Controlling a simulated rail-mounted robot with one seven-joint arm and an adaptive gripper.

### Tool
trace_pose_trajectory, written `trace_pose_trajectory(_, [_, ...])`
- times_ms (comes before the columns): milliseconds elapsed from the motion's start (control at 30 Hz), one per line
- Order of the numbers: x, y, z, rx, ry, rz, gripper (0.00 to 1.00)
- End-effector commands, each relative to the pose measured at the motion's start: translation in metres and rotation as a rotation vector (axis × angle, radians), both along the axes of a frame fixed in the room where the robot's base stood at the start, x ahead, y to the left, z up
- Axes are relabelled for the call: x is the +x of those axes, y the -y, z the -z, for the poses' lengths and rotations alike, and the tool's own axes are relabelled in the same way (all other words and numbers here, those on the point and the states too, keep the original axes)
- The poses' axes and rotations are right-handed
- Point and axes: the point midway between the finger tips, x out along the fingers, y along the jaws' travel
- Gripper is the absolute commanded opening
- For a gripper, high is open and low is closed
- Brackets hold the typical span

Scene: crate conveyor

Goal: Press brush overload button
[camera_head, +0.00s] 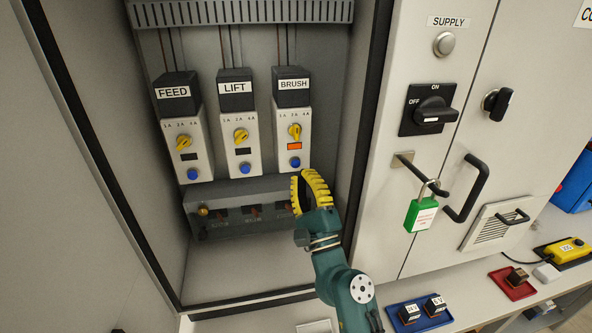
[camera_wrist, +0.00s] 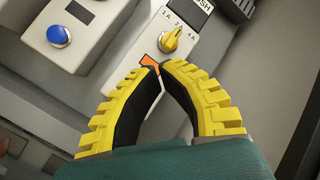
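The brush overload unit (camera_head: 281,137), under the black BRUSH block (camera_head: 291,93), is the rightmost of three in the open cabinet. Its yellow dial (camera_head: 295,131) is above an orange indicator (camera_head: 294,146), and its blue button (camera_head: 295,163) is at the bottom. My gripper (camera_head: 307,174), with yellow ribbed fingers, is just below and right of that button in the head view. In the wrist view my gripper (camera_wrist: 159,67) has its fingertips together, empty, over the lower edge of the orange indicator (camera_wrist: 150,64). The brush button is hidden behind the fingers there; contact cannot be told.
The LIFT unit (camera_head: 232,145) and FEED unit (camera_head: 181,151) stand to the left with dark indicators. A grey terminal box (camera_head: 230,224) sits below. The cabinet's right edge and a door with a green padlock (camera_head: 421,213) are to the right.

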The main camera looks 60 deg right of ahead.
Motion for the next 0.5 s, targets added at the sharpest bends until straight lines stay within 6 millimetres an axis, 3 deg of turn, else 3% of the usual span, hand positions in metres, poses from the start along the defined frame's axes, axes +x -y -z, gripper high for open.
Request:
trace_pose_trajectory(200, [0.017,0.022,0.004,-0.001,-0.001,0.0,0.0])
trace_pose_trajectory(500, [0.022,0.028,0.0,-0.001,0.0,-0.001,0.0])
